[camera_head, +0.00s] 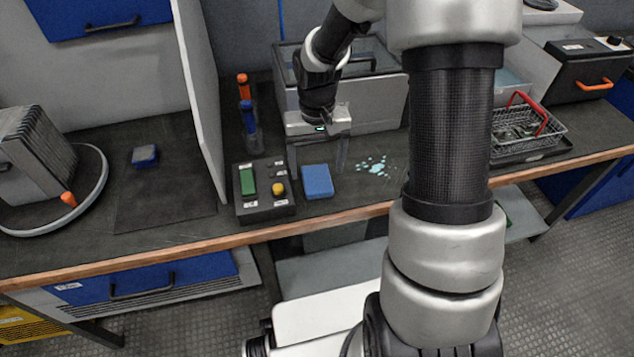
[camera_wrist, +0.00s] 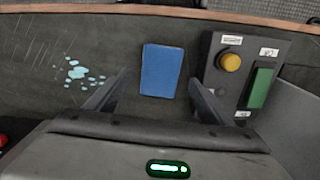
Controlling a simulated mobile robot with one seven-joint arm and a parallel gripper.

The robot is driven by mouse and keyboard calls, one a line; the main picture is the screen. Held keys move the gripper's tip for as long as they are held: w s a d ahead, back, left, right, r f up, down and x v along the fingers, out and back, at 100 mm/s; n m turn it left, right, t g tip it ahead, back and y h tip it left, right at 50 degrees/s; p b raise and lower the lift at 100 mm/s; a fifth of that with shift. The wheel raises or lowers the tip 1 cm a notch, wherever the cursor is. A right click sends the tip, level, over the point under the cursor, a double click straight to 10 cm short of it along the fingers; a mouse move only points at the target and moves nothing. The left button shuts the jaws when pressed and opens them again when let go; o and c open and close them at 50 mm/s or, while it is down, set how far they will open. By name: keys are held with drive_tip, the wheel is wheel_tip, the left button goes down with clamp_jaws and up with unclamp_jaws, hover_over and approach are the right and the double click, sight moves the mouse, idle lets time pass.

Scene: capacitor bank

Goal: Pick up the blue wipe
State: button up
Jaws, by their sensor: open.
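The blue wipe (camera_head: 317,181) is a flat blue rectangle lying on the dark bench top, just right of the button box. It also shows in the wrist view (camera_wrist: 161,70), ahead of the fingertips and roughly between their lines. My gripper (camera_head: 317,170) points down at the bench behind the wipe. In the wrist view my gripper (camera_wrist: 158,88) has its two fingers spread wide apart with nothing between them. The wipe appears clear of both fingers. The exact height of the fingertips above the bench is hard to tell.
The button box (camera_head: 264,193) with green and yellow buttons stands close left of the wipe. Pale droplets (camera_head: 372,166) lie to its right. A wire basket (camera_head: 525,130) is further right. The bench's wooden edge (camera_head: 330,217) runs in front.

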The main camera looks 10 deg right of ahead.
sight(317, 177)
wheel_tip(317, 177, down, 3)
drive_tip(key=shift+w+f+b, duration=0.1)
drive_tip(key=shift+f+b, duration=0.1)
drive_tip(key=shift+b, duration=0.2)
drive_tip(key=shift+r, duration=0.1)
drive_tip(key=c, duration=1.1)
wheel_tip(317, 177, up, 10)
drive_tip(key=p, duration=0.3)
drive_tip(key=o, duration=0.4)
drive_tip(key=c, duration=0.3)
drive_tip(key=shift+c, duration=0.2)
